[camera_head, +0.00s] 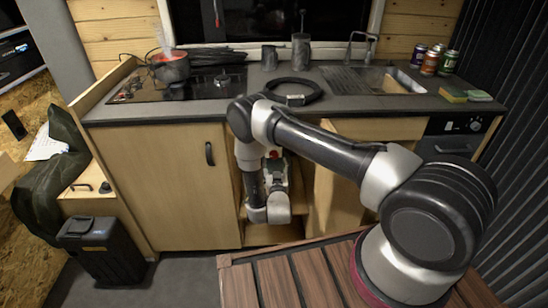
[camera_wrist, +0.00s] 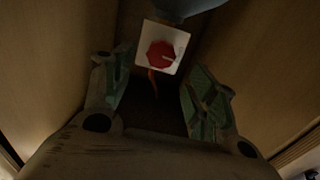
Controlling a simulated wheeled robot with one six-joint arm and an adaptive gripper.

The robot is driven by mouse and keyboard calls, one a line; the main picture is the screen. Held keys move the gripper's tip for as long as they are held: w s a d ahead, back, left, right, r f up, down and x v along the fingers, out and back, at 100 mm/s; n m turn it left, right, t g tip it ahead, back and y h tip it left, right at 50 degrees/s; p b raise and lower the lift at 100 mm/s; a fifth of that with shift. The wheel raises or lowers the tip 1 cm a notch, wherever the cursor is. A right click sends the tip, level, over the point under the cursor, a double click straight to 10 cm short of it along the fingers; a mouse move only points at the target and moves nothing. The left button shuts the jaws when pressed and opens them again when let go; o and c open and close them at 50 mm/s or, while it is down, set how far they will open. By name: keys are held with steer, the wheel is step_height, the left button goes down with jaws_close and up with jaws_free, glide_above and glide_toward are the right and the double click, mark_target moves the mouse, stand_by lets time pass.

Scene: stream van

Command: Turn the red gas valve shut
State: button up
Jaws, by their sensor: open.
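The red gas valve (camera_wrist: 161,55) is a red, roughly octagonal knob on a white square plate (camera_wrist: 146,62). It sits at the upper middle of the wrist view, deep inside a dark wooden cupboard. My gripper (camera_wrist: 157,92) is open, with one green-grey finger on each side of the picture. The knob lies beyond the fingertips, roughly between them and a little left of centre; the fingers do not appear to touch it. In the head view my arm bends down into the open lower cupboard (camera_head: 257,235) and hides most of its inside.
Wooden side walls (camera_wrist: 50,60) stand close on both sides of my gripper. A grey-blue rounded object (camera_wrist: 185,8) hangs over the plate, and a thin orange strip (camera_wrist: 152,84) shows below it. The counter (camera_head: 215,109) above holds a red-topped pot (camera_head: 171,70) and a black coil (camera_head: 291,92).

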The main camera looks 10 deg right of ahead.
mark_target(274, 155)
steer(key=w, duration=0.4)
steer(key=w+d, duration=0.1)
steer(key=w, duration=0.1)
steer(key=shift+w, duration=0.25)
steer(key=c, duration=1)
